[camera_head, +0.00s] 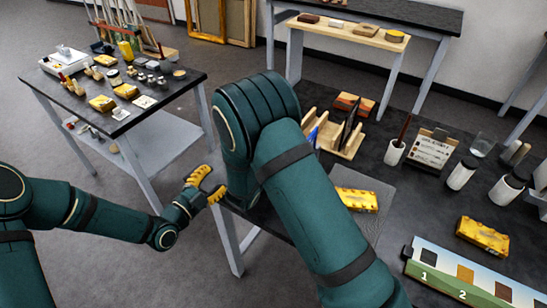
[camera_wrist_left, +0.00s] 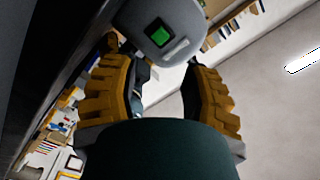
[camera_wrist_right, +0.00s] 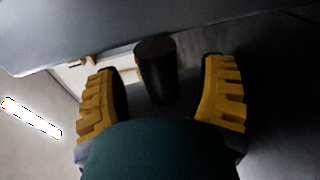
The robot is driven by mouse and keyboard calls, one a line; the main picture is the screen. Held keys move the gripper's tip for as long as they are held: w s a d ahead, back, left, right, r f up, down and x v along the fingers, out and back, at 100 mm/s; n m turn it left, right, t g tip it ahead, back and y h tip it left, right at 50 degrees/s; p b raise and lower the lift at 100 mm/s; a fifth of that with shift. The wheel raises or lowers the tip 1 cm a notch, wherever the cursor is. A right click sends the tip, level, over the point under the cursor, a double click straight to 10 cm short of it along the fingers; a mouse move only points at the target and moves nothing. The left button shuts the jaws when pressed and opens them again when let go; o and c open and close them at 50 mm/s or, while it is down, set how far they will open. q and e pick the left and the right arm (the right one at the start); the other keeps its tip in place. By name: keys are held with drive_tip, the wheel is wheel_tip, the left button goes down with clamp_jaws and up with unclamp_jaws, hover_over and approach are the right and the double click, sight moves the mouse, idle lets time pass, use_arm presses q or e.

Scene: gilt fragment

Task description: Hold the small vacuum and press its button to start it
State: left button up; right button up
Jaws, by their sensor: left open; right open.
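A rounded grey body, which looks like the small vacuum (camera_wrist_left: 180,22), shows at the top of the left wrist view. It has a green square button (camera_wrist_left: 159,35) in a dark frame. My left gripper (camera_head: 206,186) is open and empty beside the table edge, with the button beyond its fingertips. My right gripper (camera_wrist_right: 160,68) is open. A dark cylinder (camera_wrist_right: 156,75) stands between its fingers, with no grip visible; I cannot tell whether it belongs to the vacuum. In the head view my right arm hides the right gripper and the vacuum.
The dark worktable on the right holds a wooden rack (camera_head: 350,137), yellow blocks (camera_head: 482,236), jars (camera_head: 462,174) and a numbered swatch board (camera_head: 470,275). A cluttered side table (camera_head: 165,90) stands at the back left. Floor between the tables is clear.

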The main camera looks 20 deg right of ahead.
clamp_jaws()
use_arm(q)
drive_tip(key=shift+o, duration=0.3)
clamp_jaws()
idle(1.1)
